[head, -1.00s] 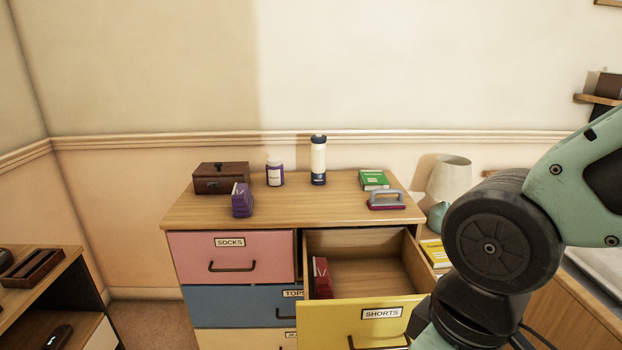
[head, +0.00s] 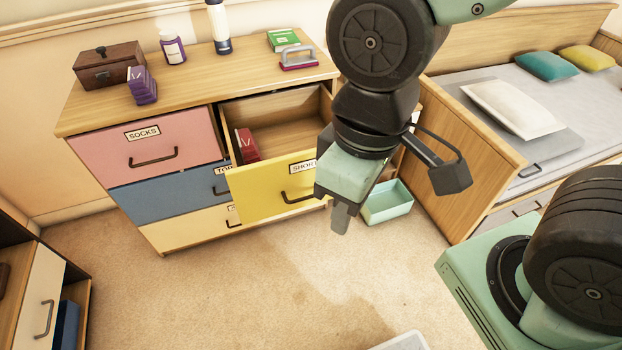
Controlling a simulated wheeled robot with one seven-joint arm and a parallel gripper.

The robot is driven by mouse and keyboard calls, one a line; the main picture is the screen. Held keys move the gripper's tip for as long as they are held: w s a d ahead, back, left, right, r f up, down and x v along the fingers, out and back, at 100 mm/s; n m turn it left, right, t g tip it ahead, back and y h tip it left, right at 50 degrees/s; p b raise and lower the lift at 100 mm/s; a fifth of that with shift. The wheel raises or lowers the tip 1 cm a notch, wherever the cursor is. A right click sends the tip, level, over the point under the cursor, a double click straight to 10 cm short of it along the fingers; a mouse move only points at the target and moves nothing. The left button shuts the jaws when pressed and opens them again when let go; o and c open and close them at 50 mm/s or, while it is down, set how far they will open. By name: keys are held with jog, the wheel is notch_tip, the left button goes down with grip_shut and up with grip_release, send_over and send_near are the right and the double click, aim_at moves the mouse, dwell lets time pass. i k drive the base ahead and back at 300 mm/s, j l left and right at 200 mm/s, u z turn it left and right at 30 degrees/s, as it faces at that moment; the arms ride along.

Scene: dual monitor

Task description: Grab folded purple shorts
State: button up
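The folded purple shorts (head: 142,85) stand as a small purple bundle on the front left of the dresser top (head: 240,69), in front of a brown wooden box. My gripper (head: 341,218) hangs in front of the dresser's right side, pointing down, well to the right of and apart from the purple shorts. Its fingers are seen nearly edge-on, so I cannot tell whether they are open or shut. I see nothing held in it.
The yellow shorts drawer (head: 262,192) is open with a folded red item (head: 247,146) inside. The brown box (head: 108,66), a purple jar (head: 173,48), a white bottle (head: 218,28), a green book (head: 283,40) and a grey-handled object (head: 299,60) stand on top. A teal bin (head: 388,203) is on the floor.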

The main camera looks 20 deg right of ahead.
aim_at(142, 84)
jog(key=i+j, duration=0.2)
jog(key=j, duration=0.2)
jog(key=i+j, duration=0.2)
jog(key=j, duration=0.2)
jog(key=i+j, duration=0.15)
jog(key=j, duration=0.25)
jog(key=i+j, duration=0.2)
jog(key=j, duration=0.2)
jog(key=i+j, duration=0.2)
jog(key=j, duration=0.2)
